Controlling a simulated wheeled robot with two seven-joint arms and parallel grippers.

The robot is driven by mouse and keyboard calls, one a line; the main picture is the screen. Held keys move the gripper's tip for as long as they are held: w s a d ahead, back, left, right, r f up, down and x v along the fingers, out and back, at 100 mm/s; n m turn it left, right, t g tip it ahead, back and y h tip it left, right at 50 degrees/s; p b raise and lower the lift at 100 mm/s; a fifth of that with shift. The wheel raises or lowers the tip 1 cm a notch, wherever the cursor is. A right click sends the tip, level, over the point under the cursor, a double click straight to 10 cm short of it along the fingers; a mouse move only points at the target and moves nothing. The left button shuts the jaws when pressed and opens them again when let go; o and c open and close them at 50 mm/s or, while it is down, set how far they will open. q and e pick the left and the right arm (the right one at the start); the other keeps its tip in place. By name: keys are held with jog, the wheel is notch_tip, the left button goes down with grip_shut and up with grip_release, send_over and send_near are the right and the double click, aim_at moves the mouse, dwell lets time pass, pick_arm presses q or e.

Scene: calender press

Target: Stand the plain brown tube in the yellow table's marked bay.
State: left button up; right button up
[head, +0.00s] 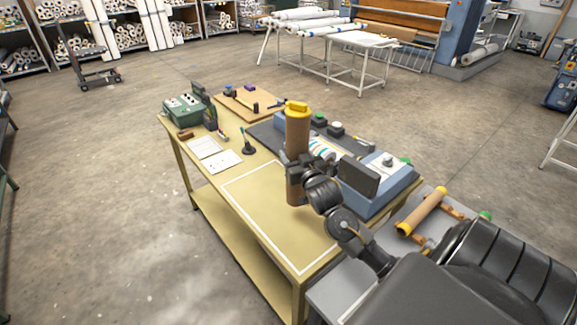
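A brown tube (297,135) with a yellow cap on top stands upright at the yellow table (175,150). My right gripper (299,172) is shut on the tube's lower half, its arm coming in from the lower right. The tube's lower end appears over the white-outlined bay (255,210) on the tabletop, near its right side. I cannot tell whether it touches the table. My arm hides part of the bay. My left gripper is not in view.
Papers (214,153), a green box (184,109) and a dark upright tool (247,146) lie to the left. Another brown tube with yellow ends (422,211) lies on a grey surface at right. The bay's left part is clear.

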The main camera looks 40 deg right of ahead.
jog(key=f, duration=0.2)
jog(key=w+f+p, duration=0.1)
jog(key=w+a+f, duration=0.1)
jog(key=f, duration=0.1)
jog(key=shift+f+p, duration=0.3)
jog(key=o, duration=1.1)
jog(key=shift+f, duration=0.1)
jog(key=shift+c, duration=0.2)
jog(key=b+v, duration=0.2)
jog(key=v, duration=1)
jog(key=shift+b, duration=0.3)
